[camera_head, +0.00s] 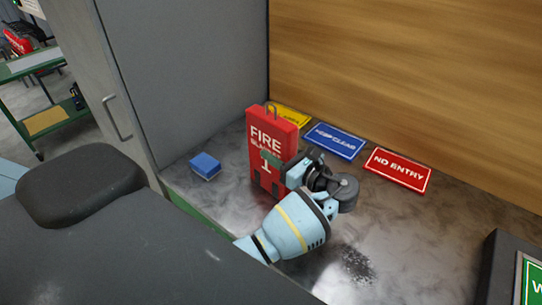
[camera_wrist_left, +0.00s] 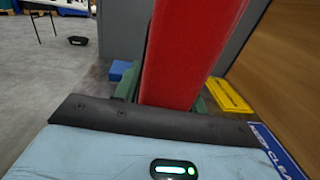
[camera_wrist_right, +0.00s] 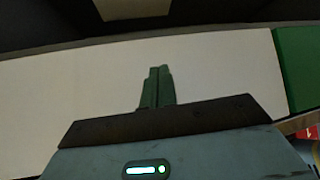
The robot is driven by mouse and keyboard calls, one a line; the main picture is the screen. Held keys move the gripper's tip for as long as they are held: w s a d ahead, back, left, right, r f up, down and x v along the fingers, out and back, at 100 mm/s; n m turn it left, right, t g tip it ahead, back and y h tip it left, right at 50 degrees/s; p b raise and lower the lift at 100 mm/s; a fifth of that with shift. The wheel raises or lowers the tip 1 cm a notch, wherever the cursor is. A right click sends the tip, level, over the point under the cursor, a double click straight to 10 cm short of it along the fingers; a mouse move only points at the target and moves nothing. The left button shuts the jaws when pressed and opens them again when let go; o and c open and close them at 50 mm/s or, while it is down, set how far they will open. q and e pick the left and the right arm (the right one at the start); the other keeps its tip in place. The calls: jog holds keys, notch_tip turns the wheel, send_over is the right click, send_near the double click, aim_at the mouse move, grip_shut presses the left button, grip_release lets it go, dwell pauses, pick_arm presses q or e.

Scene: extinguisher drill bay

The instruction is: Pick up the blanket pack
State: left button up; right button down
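The blanket pack (camera_head: 288,137) is a tall red box with "FIRE" lettering and a hook on top. It stands upright at the left part of the counter in the head view. My left gripper (camera_head: 274,166) reaches it from the front right, with a green finger across its lettered face. In the left wrist view the pack (camera_wrist_left: 185,55) fills the space between the two green fingers (camera_wrist_left: 163,98), which look shut on it. The pack's lower front is partly hidden by my gripper. My right gripper (camera_wrist_right: 157,88) shows only in its wrist view, its fingers together and empty.
A blue block (camera_head: 205,166) lies left of the pack. A yellow sign (camera_head: 291,116), a blue "KEEP CLEAR" sign (camera_head: 335,141) and a red "NO ENTRY" sign (camera_head: 398,170) lie along the wooden back wall (camera_head: 420,80). A grey panel (camera_head: 190,70) stands left. The counter's front middle is clear.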

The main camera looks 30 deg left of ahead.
pick_arm(q)
grip_shut()
jog(key=shift+r, duration=0.1)
